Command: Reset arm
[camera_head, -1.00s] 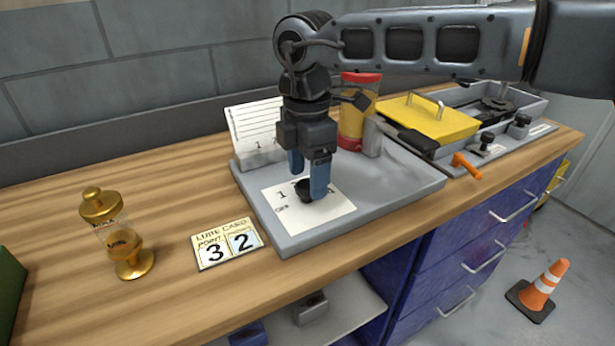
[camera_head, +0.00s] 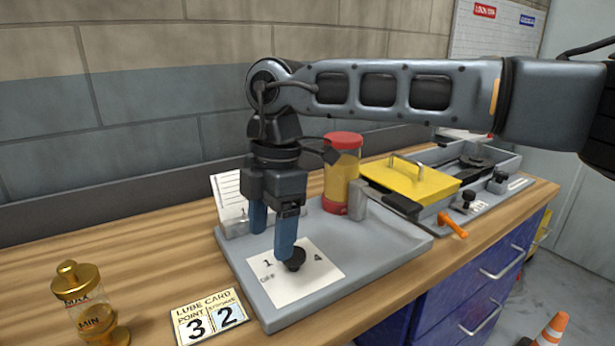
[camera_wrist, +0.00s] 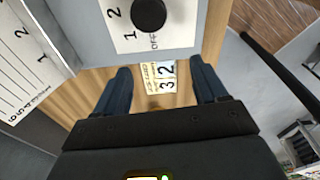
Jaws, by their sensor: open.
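My gripper (camera_head: 271,235) points down with its two blue fingers spread apart and nothing between them. It is above the grey tray panel (camera_head: 385,246), close to a black knob (camera_head: 294,259) on a white numbered plate (camera_head: 318,283). In the head view the right finger overlaps part of the knob. In the wrist view the fingers (camera_wrist: 161,68) are apart, and the knob (camera_wrist: 149,14) lies beyond them at the top edge, outside the gap. Whether a finger touches the knob is unclear.
A red-capped yellow jar (camera_head: 342,175), a yellow lid (camera_head: 410,182) and an orange lever (camera_head: 452,225) are to the right. The wooden bench (camera_head: 150,262) is mostly clear at left.

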